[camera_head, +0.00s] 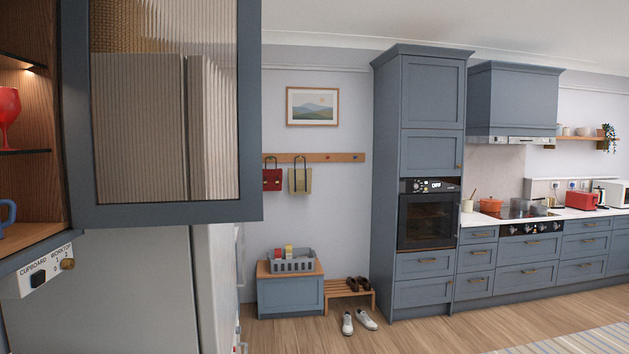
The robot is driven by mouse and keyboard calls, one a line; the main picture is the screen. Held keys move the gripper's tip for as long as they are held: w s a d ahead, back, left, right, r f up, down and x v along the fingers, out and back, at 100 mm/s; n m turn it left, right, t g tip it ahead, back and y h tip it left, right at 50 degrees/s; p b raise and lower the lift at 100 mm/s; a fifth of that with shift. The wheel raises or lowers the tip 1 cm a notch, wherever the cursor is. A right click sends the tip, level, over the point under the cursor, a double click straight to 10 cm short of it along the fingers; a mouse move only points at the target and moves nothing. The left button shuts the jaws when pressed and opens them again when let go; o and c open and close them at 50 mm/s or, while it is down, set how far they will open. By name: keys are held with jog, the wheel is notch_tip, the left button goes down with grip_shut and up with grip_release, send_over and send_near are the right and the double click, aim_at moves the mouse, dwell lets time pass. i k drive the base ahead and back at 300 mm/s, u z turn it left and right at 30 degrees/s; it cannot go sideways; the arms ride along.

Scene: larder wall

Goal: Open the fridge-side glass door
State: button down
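A blue-framed glass door (250,120) with reeded glass fills the upper left. It stands swung open from a wall cupboard with a wooden inside (42,110). Its left edge is by the cupboard's side, and it reaches out to the right in front of the fridge. The pale grey fridge (140,280) shows below the door and blurred through the glass. No handle can be made out on the door. My gripper is not in view.
A red goblet (8,105) and a blue mug (7,213) stand inside the cupboard. A switch panel (42,272) is below it. A bench with a grey crate (290,262), white shoes (365,320) and an oven (430,220) are further off. The wooden floor between is mostly clear.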

aim_at(162, 100)
jog(key=z, duration=0.15)
jog(key=i, duration=1.75)
jog(key=u, duration=0.7)
jog(key=k, duration=0.7)
jog(key=u, duration=0.15)
jog(key=i, duration=0.75)
jog(key=z, duration=0.1)
